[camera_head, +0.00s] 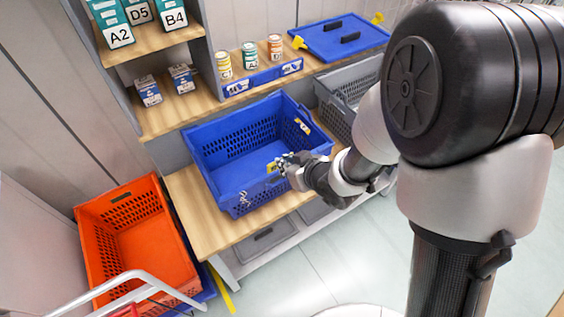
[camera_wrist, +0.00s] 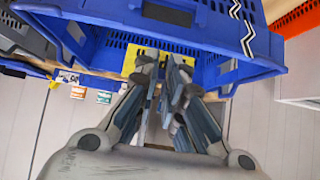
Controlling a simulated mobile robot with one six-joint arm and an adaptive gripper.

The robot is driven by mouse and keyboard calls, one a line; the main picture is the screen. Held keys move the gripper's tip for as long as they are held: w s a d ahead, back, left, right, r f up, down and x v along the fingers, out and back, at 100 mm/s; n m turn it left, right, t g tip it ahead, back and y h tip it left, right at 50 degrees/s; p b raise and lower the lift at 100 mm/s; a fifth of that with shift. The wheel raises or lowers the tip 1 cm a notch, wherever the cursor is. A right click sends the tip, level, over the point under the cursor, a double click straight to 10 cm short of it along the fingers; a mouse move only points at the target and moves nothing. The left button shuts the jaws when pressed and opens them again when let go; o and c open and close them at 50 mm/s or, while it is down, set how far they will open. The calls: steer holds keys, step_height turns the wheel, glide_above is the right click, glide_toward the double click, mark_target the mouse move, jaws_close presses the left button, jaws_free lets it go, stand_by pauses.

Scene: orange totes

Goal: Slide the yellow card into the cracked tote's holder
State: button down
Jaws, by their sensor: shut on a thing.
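A blue tote (camera_head: 215,172) stands on the wooden bench, with a black and white zigzag crack mark (camera_head: 243,198) near its front left corner. The mark shows on its wall in the wrist view (camera_wrist: 243,27). My gripper (camera_head: 284,162) is at the tote's near right side, by the rim. It is shut on a yellow card (camera_wrist: 140,60), which also shows in the head view (camera_head: 271,167). In the wrist view the card is close to the tote's wall, partly hidden by my fingers. I cannot make out the holder or whether the card touches it.
A grey tote (camera_head: 335,115) stands right of the blue one. An orange tote (camera_head: 84,228) stands at the lower left. Several cans and small boxes are on the shelf behind, with a blue lid (camera_head: 320,42) farther right. A pale rail (camera_head: 135,277) crosses the lower left.

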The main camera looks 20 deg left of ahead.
steer(key=shift+w+f+b, duration=0.15)
steer(key=shift+f+b, duration=1.1)
steer(key=shift+f, duration=0.35)
steer(key=shift+f+b, duration=1.95)
steer(key=shift+f, duration=0.05)
steer(key=c, duration=1.6)
jaws_free()
